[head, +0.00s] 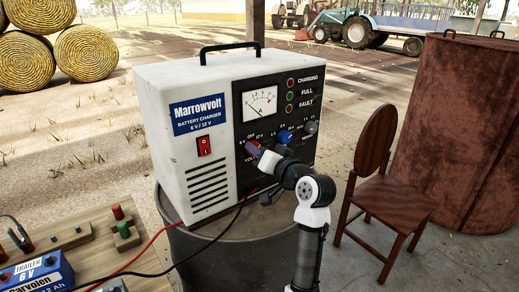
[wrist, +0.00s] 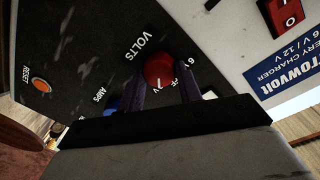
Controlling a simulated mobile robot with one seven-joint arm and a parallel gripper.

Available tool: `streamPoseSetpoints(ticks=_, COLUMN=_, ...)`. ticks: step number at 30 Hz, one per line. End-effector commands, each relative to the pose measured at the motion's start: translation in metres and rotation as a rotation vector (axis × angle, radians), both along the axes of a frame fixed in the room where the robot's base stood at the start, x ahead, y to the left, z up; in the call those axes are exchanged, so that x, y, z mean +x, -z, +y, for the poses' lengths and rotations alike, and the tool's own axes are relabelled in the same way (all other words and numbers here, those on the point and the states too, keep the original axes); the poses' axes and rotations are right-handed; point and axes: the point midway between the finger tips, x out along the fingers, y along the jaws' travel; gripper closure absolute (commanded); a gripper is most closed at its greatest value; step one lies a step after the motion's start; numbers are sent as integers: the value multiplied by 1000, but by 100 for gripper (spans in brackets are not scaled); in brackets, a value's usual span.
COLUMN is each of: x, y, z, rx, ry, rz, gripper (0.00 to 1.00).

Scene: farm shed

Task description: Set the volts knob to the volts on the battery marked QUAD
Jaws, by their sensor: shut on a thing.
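The red volts knob (wrist: 158,70) is on the dark front panel of the white Marrowvolt battery charger (head: 185,95). My gripper (head: 259,155) reaches it from the right in the head view, and in the wrist view its two dark fingers stand on either side of the knob, shut on it. The wrist view shows VOLTS and 6 V lettering by the knob; the OFF lettering is partly covered. The knob's exact setting is hard to tell. A blue battery (head: 38,272) at the lower left reads TRAILER 6 V. No QUAD marking is readable.
The charger stands on a dark drum (head: 225,258). The red switch (head: 204,146) is on the white front. Red and black cables cross the wooden table (head: 105,255). A wooden chair (head: 388,195) stands right.

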Motion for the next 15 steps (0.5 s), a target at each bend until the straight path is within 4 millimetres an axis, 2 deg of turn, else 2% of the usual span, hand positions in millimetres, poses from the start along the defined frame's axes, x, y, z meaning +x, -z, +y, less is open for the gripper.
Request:
streamPoseSetpoints(ticks=11, x=0, y=0, z=0, rx=5, ry=0, rz=3, gripper=88)
streamPoseSetpoints(ticks=12, x=0, y=0, z=0, rx=5, ry=0, rz=3, gripper=60)
streamPoseSetpoints(ticks=15, x=0, y=0, z=0, rx=4, ry=0, rz=3, gripper=47)
